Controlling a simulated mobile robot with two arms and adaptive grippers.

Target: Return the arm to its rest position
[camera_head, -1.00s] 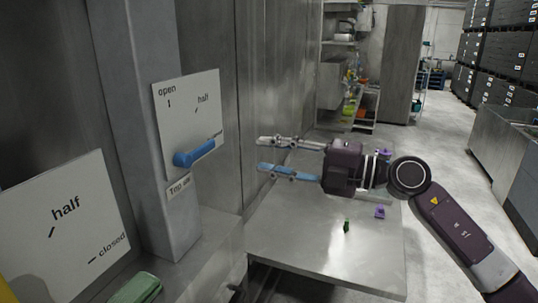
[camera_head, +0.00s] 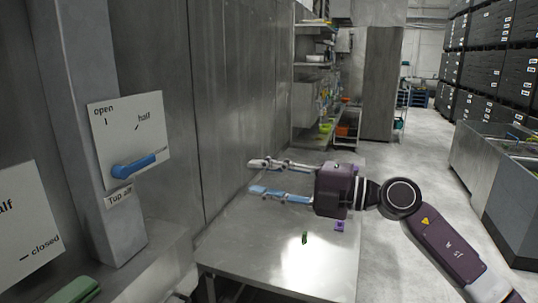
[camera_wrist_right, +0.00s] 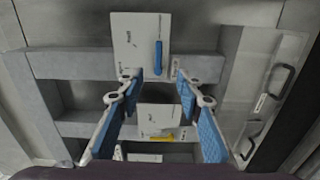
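My right gripper (camera_head: 252,176) is open and empty in the head view. Its fingers point left above the metal table, apart from the wall panel. The right wrist view also shows the open fingers (camera_wrist_right: 158,82) with blue pads and nothing between them. The lever also shows in the right wrist view (camera_wrist_right: 158,57). My left gripper is not in view.
A metal table (camera_head: 270,262) stands below my right arm, with a small green item (camera_head: 304,238) and a purple item (camera_head: 340,226) on it. Shelves (camera_head: 312,90) stand behind. Black crates (camera_head: 490,55) are stacked at the right. The floor between is free.

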